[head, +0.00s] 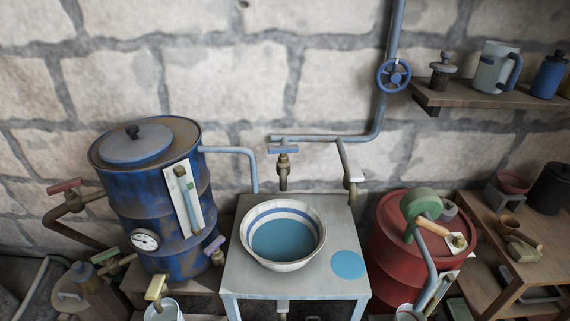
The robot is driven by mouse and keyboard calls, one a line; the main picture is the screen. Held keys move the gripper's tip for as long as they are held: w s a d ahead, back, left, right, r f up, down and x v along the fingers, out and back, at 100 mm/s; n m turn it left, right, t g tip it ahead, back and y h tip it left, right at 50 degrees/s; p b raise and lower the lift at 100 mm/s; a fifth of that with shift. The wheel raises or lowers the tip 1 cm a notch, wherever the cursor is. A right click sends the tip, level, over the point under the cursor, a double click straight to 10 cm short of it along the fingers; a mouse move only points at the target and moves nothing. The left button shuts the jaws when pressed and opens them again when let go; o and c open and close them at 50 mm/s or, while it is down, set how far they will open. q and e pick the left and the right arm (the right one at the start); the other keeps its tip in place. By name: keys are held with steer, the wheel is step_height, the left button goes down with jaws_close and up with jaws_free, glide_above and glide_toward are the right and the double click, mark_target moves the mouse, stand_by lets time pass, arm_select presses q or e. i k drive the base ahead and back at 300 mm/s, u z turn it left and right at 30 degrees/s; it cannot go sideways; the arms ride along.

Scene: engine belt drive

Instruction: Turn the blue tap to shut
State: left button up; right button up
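A brass tap with a blue bar handle (283,149) hangs from the grey wall pipe, above the back of the basin. Its handle lies roughly crosswise, left to right. I cannot make out a stream below its spout. A blue handwheel (393,76) sits on the upright pipe higher up to the right. The white basin with a blue band (258,262) stands on a pale metal table and holds flat blue water (285,238). Neither of my grippers is in view.
A blue drum (160,235) with a gauge stands left, with a red-handled tap (65,186) on its pipe. A red drum (392,250) with a green-and-wood crank stands right. A shelf (455,97) holds a mug and jars.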

mark_target(283, 150)
steer(key=k, duration=0.85)
steer(key=u, duration=0.8)
steer(key=i, duration=1.8)
steer(key=z, duration=0.8)
